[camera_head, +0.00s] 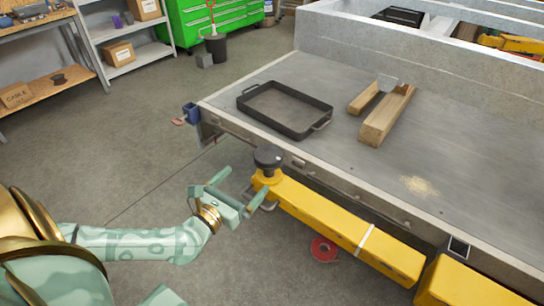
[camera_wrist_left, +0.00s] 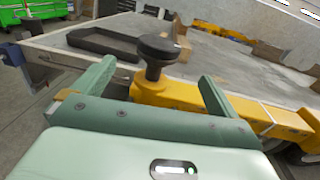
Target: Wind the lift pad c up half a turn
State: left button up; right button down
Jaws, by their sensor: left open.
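The lift pad (camera_head: 268,155) is a black round pad on a short stem at the end of a yellow lift arm (camera_head: 335,222). No letter on it is readable. In the left wrist view the lift pad (camera_wrist_left: 157,47) stands upright beyond my fingers, between them in the picture. My left gripper (camera_head: 238,186) is open and empty, just in front and to the left of the pad, and appears apart from it. Its two green fingers also show in the left wrist view (camera_wrist_left: 157,72). My right gripper is in neither view.
A grey trailer bed (camera_head: 450,185) lies behind the pad, its edge close by. It carries a black tray (camera_head: 285,110) and wooden blocks (camera_head: 386,118). A blue-and-red fitting (camera_head: 190,114) sticks out at its corner. A red reel (camera_head: 323,249) lies on the floor. Open floor lies left.

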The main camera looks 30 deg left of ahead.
aim_at(269, 156)
pick_arm(q)
jog(key=w, duration=0.3)
jog(key=w+b, duration=0.1)
jog(key=w, duration=0.7)
jog(key=shift+w+f+b, duration=0.25)
jog(key=shift+f+b, duration=0.05)
jog(key=shift+w+a, duration=0.15)
jog(key=shift+w, duration=0.2)
jog(key=shift+w+r, duration=0.1)
jog(key=shift+w, duration=0.1)
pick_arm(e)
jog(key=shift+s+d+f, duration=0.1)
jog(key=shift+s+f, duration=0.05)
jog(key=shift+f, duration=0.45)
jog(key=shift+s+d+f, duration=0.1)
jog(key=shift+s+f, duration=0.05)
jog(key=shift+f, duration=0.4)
pick_arm(q)
jog(key=c, duration=1)
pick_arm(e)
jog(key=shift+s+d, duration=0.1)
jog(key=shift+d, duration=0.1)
